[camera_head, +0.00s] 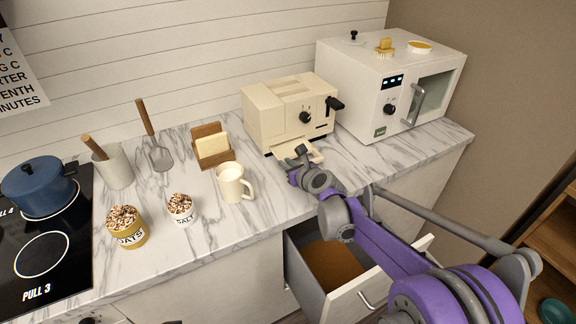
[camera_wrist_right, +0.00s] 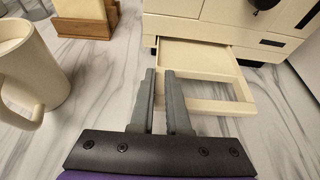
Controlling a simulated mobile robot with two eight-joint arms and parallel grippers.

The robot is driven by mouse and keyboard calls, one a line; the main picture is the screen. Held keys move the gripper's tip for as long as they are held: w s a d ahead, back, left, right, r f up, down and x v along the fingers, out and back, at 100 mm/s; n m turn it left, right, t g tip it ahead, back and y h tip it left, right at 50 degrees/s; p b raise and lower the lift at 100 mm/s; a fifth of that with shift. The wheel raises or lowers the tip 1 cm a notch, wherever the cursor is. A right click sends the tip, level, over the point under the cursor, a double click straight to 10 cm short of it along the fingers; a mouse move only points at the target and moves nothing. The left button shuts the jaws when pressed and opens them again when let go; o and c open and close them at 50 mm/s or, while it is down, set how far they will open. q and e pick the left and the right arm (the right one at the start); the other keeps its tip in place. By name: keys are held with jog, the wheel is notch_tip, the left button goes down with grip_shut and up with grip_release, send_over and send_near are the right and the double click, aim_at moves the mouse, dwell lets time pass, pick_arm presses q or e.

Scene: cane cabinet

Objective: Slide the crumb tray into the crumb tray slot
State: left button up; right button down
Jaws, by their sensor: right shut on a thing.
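The cream toaster (camera_head: 272,122) stands on the marble counter, and its lower front shows in the wrist view (camera_wrist_right: 222,33). The cream crumb tray (camera_wrist_right: 196,54) sticks out from the low slot in the toaster's front, its back end hidden inside. The tray's front has an open frame with a bar nearest me, and the tray also shows in the head view (camera_head: 314,153). My right gripper (camera_wrist_right: 166,73) is shut on the tray's front part at the left; its fingers hide the exact contact. My left gripper is not in view.
A cream mug (camera_head: 231,183) and a wooden holder (camera_head: 212,150) stand left of the toaster. A white microwave (camera_head: 350,75) is close on its right. An open drawer (camera_head: 330,268) lies below my right arm. Jars and a stove are farther left.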

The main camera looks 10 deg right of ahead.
aim_at(276, 150)
jog(key=shift+w+a, duration=0.45)
jog(key=shift+w, duration=0.7)
jog(key=shift+w+a, duration=0.4)
jog(key=shift+w, duration=0.75)
jog(key=shift+w+a, duration=0.45)
jog(key=shift+w, duration=0.7)
jog(key=c, duration=0.8)
grip_release()
jog(key=v, duration=1.1)
jog(key=shift+b, duration=0.4)
